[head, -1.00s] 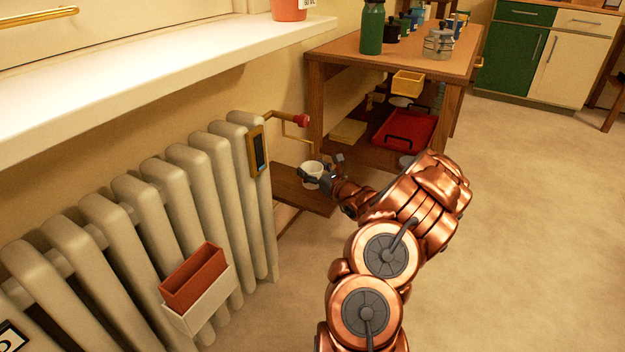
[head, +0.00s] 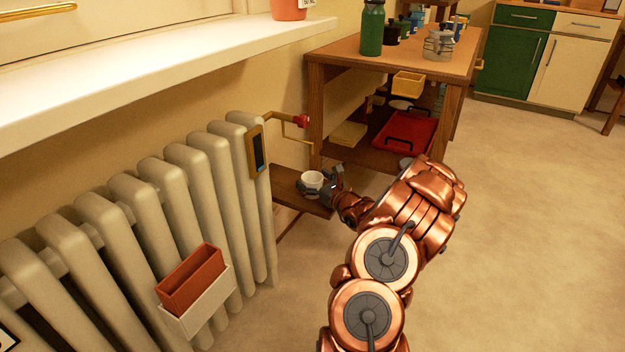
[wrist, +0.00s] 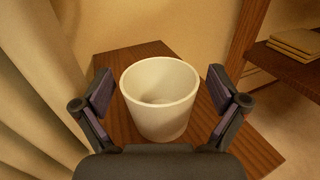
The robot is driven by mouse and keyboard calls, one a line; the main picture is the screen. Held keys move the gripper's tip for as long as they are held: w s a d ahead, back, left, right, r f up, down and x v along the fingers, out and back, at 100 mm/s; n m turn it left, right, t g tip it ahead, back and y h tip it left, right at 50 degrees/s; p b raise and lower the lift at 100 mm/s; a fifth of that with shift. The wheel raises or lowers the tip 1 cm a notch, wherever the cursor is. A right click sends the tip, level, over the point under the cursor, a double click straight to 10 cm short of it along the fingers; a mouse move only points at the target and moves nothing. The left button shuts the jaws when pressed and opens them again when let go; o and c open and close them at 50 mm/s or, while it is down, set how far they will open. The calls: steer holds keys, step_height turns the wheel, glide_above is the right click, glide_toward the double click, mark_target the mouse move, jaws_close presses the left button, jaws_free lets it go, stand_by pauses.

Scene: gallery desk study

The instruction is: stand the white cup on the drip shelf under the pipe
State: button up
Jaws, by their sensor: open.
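The white cup (head: 312,182) is upright on the brown wooden drip shelf (head: 288,185), beside the end of the radiator. In the wrist view the cup (wrist: 160,100) shows its empty inside, and the shelf's wood (wrist: 118,66) spreads around it. The brass pipe (head: 311,148) comes down above the shelf, its lower end close above and behind the cup. My gripper (head: 325,181) is around the cup. In the wrist view its two fingers (wrist: 161,93) are open on either side, with a gap between each finger and the cup.
The ribbed radiator (head: 190,185) stands close on the left, with a red and white box (head: 195,290) hanging on it. A red valve knob (head: 302,121) sits on the pipe. The wooden table (head: 400,50) stands just behind the shelf. Open floor (head: 530,200) lies right.

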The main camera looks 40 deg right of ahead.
steer(key=shift+r, duration=0.1)
steer(key=shift+s+r, duration=0.1)
steer(key=shift+s, duration=0.15)
steer(key=s+a+p, duration=0.1)
steer(key=s+p, duration=0.3)
steer(key=s, duration=0.7)
steer(key=shift+s+a, duration=0.15)
steer(key=shift+s, duration=0.05)
